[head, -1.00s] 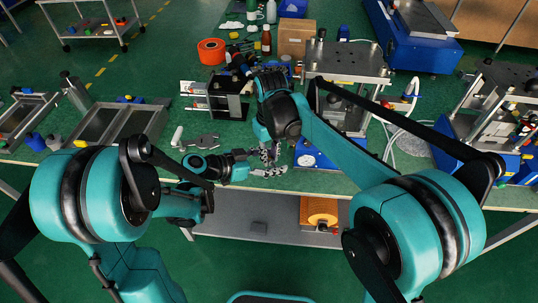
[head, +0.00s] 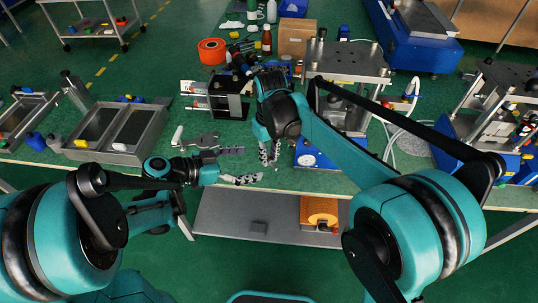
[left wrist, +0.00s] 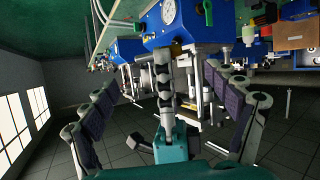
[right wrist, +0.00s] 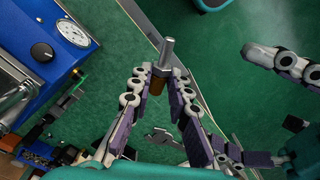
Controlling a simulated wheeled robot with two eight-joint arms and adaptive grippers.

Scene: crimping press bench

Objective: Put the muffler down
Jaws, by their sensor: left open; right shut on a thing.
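The muffler (right wrist: 157,86) shows in the right wrist view as a small brown piece with a grey metal stem sticking out past the fingertips. My right gripper (right wrist: 154,80) is shut on it. In the head view this gripper (head: 269,152) hangs over the front part of the bench, its fingers pointing down; the muffler cannot be made out there. My left gripper (head: 242,165) is open and empty, just left of the right gripper and apart from it. In the left wrist view the left gripper's fingers (left wrist: 165,95) are spread wide with nothing between them.
A blue box with a gauge (head: 318,154) stands right of my right gripper. A black fixture (head: 228,103) and a press (head: 348,62) stand behind. Below is a shelf (head: 230,225).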

